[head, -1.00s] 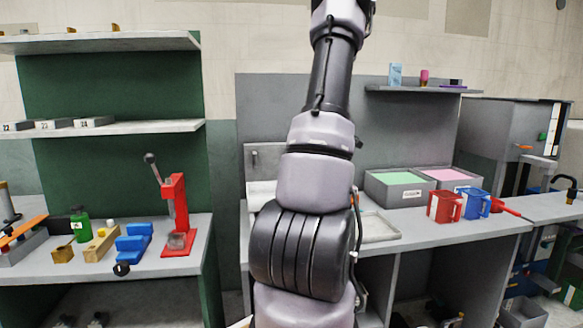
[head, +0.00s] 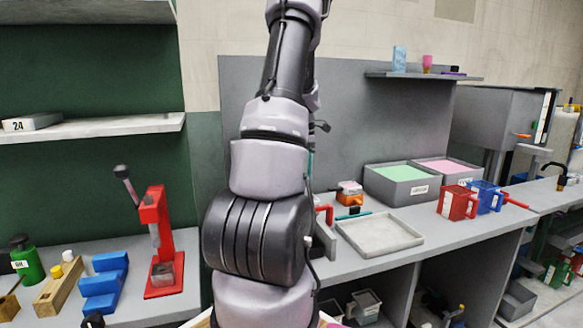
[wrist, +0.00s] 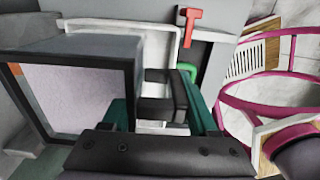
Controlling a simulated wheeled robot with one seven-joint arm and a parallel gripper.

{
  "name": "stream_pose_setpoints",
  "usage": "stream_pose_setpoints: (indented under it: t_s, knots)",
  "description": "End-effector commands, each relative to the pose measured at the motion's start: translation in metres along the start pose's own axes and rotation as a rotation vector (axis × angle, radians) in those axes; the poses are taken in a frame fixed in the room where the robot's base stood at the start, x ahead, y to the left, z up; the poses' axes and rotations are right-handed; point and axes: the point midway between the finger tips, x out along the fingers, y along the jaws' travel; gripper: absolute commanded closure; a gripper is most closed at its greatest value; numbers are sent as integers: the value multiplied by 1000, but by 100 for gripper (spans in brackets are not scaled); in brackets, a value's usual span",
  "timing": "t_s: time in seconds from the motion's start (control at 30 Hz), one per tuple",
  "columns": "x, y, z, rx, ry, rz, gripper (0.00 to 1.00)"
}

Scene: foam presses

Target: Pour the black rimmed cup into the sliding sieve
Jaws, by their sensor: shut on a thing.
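The black rimmed cup (wrist: 88,48) fills the left of the wrist view, its square mouth facing the camera. Pale lilac-grey material or inner wall shows inside; I cannot tell which. My gripper (wrist: 160,105), with teal fingers, is shut on a dark part at the cup's right side, seemingly its handle. In the head view the gripper and cup are mostly hidden behind my arm. I cannot pick out the sliding sieve with certainty in either view.
A shallow grey tray (head: 380,236) lies on the grey bench. Behind it are bins with green (head: 402,182) and pink (head: 447,171) contents. Red (head: 458,202) and blue (head: 486,197) mugs stand to the right. A red press (head: 158,240) stands left. A pink-framed stool (wrist: 270,85) shows in the wrist view.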

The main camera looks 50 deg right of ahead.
Motion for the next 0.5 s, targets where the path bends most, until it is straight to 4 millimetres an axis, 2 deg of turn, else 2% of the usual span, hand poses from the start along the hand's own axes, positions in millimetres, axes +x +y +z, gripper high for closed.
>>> stream_pose_setpoints:
  t_s: [0.17,0.5]
  knots:
    - [2,0,2,-5,-70,-2,100]
    - [8,2,14,-13,-392,2,100]
